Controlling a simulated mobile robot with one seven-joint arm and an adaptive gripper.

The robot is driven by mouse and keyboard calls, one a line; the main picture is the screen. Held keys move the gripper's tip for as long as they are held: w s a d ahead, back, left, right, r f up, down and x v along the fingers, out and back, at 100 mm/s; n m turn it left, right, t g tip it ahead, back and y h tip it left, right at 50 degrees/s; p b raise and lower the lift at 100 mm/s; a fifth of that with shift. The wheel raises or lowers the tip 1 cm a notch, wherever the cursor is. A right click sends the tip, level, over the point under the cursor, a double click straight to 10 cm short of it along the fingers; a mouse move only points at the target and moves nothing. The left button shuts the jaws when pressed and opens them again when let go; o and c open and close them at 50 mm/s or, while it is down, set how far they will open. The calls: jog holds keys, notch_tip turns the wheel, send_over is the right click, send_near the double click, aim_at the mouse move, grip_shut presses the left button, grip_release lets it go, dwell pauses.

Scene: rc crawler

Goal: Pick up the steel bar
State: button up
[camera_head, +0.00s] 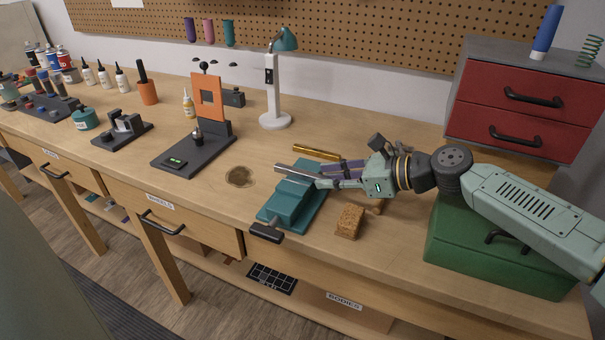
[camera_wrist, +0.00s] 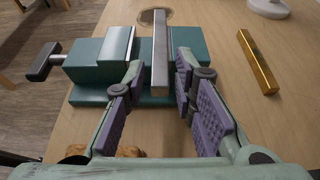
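The steel bar (camera_wrist: 160,45) is a long grey square bar lying along the teal vise (camera_wrist: 90,78), beside its right-hand jaw in the wrist view. A gap shows between the bar and the left jaw. In the head view the bar (camera_head: 296,173) sticks out past the vise (camera_head: 290,205) at its far left end. My gripper (camera_wrist: 160,72) is open, with one purple-padded finger on each side of the bar's near part. Narrow gaps show between the fingertips and the bar. My gripper (camera_head: 321,177) also shows over the vise in the head view.
A brass bar (camera_head: 317,152) lies behind the vise. A brown sponge-like block (camera_head: 349,221) and a green box (camera_head: 490,245) are in front and right. A lamp (camera_head: 275,115) and a black stand with an orange plate (camera_head: 207,97) stand farther back.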

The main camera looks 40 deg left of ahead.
grip_shut()
jog(key=shift+r, duration=0.1)
dwell(0.3)
